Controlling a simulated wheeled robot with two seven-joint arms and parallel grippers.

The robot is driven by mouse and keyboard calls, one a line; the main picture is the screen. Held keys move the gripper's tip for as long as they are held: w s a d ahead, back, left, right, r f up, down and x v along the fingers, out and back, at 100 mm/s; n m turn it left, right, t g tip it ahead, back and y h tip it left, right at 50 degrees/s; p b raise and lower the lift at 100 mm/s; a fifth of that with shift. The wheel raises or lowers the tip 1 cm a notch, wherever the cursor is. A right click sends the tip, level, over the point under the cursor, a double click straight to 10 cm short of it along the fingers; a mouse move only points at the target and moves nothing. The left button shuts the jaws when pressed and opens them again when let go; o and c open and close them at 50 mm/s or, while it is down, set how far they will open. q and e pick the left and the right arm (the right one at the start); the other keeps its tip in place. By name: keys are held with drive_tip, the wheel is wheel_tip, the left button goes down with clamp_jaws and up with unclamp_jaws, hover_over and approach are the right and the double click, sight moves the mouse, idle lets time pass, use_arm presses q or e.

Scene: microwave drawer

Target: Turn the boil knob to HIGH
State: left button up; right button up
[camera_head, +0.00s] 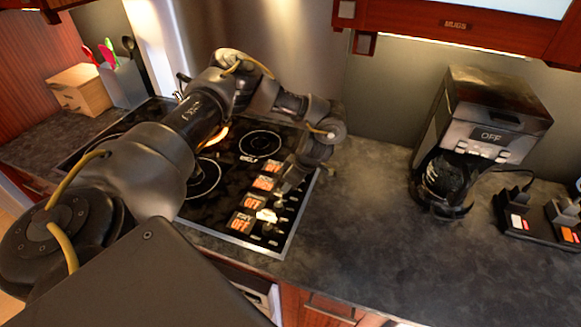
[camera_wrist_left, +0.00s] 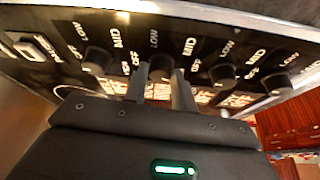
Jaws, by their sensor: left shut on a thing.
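The black cooktop (camera_head: 225,228) has a column of knobs along its right side, beside several orange displays that read OFF (camera_head: 252,202). My left gripper (camera_head: 283,190) reaches down over these knobs from above. In the left wrist view its two fingers (camera_wrist_left: 162,82) stand on either side of one black knob (camera_wrist_left: 160,67), shut on it. Other knobs stand on both sides, one to the left (camera_wrist_left: 97,60) and one to the right (camera_wrist_left: 222,73). OFF, LOW and MID marks show around them. I cannot read which knob is the boil one. My right gripper is out of view.
A coffee maker (camera_head: 492,112) with an OFF display stands on the dark counter (camera_head: 365,215) to the right. A utensil holder (camera_head: 122,82) and a wooden block (camera_head: 80,90) stand at the back left. The counter between cooktop and coffee maker is clear.

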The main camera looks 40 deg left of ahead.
use_arm(q)
drive_tip(key=shift+m, duration=0.7)
drive_tip(key=shift+t, duration=0.3)
drive_tip(key=o, duration=1)
drive_tip(key=b+v, duration=0.2)
drive_tip(key=v, duration=0.8)
drive_tip(key=shift+d+r, duration=0.1)
drive_tip(key=shift+r, duration=0.25)
